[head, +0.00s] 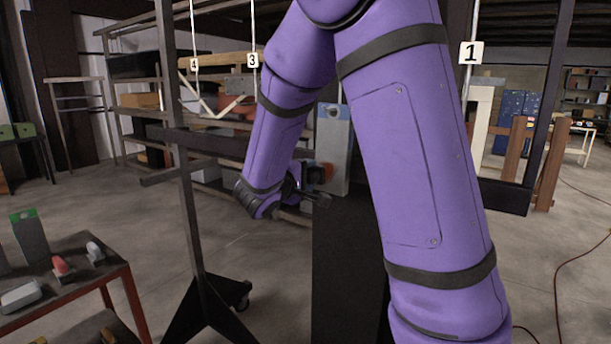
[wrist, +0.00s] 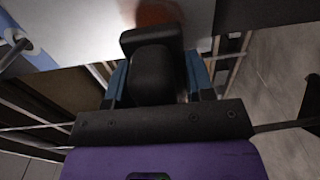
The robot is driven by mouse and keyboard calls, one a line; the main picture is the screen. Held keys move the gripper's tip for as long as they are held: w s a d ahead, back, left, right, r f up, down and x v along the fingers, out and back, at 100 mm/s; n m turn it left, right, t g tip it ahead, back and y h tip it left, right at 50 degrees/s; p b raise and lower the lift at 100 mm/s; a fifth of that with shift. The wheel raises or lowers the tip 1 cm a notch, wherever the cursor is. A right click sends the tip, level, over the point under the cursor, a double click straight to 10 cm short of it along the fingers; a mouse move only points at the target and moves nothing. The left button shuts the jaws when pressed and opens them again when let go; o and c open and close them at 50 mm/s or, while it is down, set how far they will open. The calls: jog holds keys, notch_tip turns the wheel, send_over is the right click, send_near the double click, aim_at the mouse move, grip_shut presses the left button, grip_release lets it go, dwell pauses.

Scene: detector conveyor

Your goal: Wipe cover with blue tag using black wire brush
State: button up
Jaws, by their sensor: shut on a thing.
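The cover (head: 337,150) is a pale grey upright panel, partly hidden behind my arm in the head view. Its top end has a bluish piece with a dark hole, which looks like the blue tag (head: 333,112). In the wrist view the cover (wrist: 75,28) fills the upper part, with an orange-brown patch (wrist: 155,12) on it. My gripper (wrist: 157,80) is shut on the black wire brush (wrist: 153,65). The brush head is at the patch and seems to touch the cover; its bristles are hidden. In the head view my gripper (head: 312,190) is beside the cover.
A dark stand (head: 187,200) with a crossbar stands left of my arm. Numbered white tags hang behind, among them 3 (head: 252,60) and 1 (head: 470,52). A red-edged table (head: 75,285) with small items is at the lower left. Floor is open between.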

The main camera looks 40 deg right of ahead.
aim_at(321, 177)
jog(key=shift+w+d, duration=0.1)
jog(key=shift+d, duration=0.15)
jog(key=shift+s+d, duration=0.3)
jog(key=shift+s, duration=0.65)
jog(key=shift+s+d, duration=0.25)
jog(key=shift+s, duration=0.65)
jog(key=shift+s+d+f, duration=0.1)
jog(key=shift+s+d, duration=0.25)
jog(key=shift+s, duration=0.5)
jog(key=shift+s+d, duration=0.35)
jog(key=shift+s, duration=0.5)
jog(key=shift+w, duration=0.1)
jog(key=shift+w+a, duration=0.4)
jog(key=shift+w, duration=0.75)
jog(key=shift+w+a, duration=0.45)
jog(key=shift+w, duration=0.75)
jog(key=shift+w+a, duration=0.4)
jog(key=shift+w, duration=0.75)
